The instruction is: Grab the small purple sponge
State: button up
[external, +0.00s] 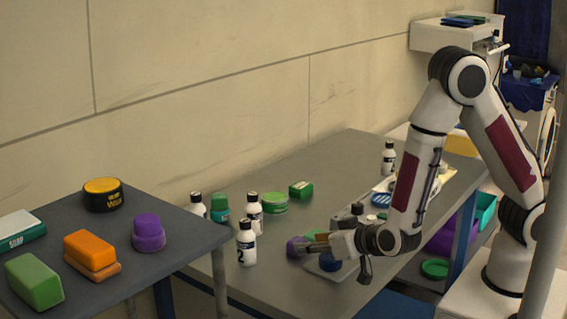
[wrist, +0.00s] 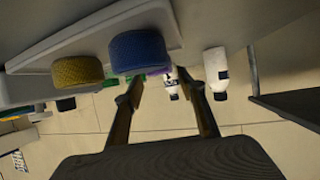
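A small purple sponge (external: 296,246) lies on the long grey table, just left of my gripper (external: 314,248) in the external view. In the wrist view only a sliver of purple (wrist: 158,71) shows, mostly hidden behind a blue round pad. My gripper (wrist: 160,80) has its two fingers spread apart with no object held between them. It is low over the table and points toward the purple sponge; I cannot tell whether the tips touch it. A larger purple sponge-like piece (external: 148,230) sits on the left table.
The blue pad (wrist: 140,50) and a yellow pad (wrist: 77,70) sit on a pale tray (wrist: 100,28) beside my fingers. White bottles (external: 246,243) stand left of the purple sponge. A green tin (external: 274,203) is behind. The table's front edge (external: 235,293) is clear.

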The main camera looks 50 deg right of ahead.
jog(key=shift+w, duration=0.1)
dwell(0.3)
jog(key=shift+f+x, duration=0.25)
jog(key=shift+x, duration=2.3)
jog(key=c, duration=0.6)
